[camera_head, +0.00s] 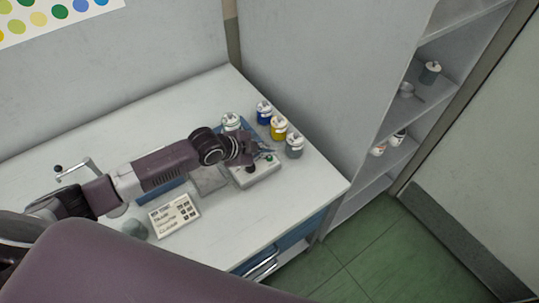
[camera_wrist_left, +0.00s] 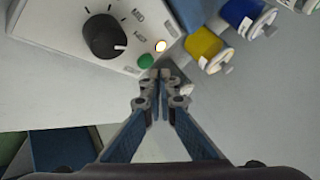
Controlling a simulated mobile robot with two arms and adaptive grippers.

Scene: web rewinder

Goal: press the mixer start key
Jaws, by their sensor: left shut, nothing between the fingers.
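The mixer's white control box (camera_head: 262,176) stands on the bench, and it fills the upper left of the left wrist view (camera_wrist_left: 50,30). It carries a black dial (camera_wrist_left: 103,36), a small lit lamp (camera_wrist_left: 160,45) and a round green key (camera_wrist_left: 145,61) near its edge. My left gripper (camera_head: 268,153) is shut and empty, above the box's far side. In the left wrist view its fingertips (camera_wrist_left: 160,76) appear just below and right of the green key. I cannot tell whether they touch it. My right gripper is out of view.
Blue (camera_head: 264,112), yellow (camera_head: 279,128) and grey (camera_head: 294,146) paint cans stand close behind the box, with a white-topped one (camera_head: 231,122) to the left. A lettered card (camera_head: 174,215) lies on the bench (camera_head: 310,185). A shelf unit (camera_head: 385,165) stands at right.

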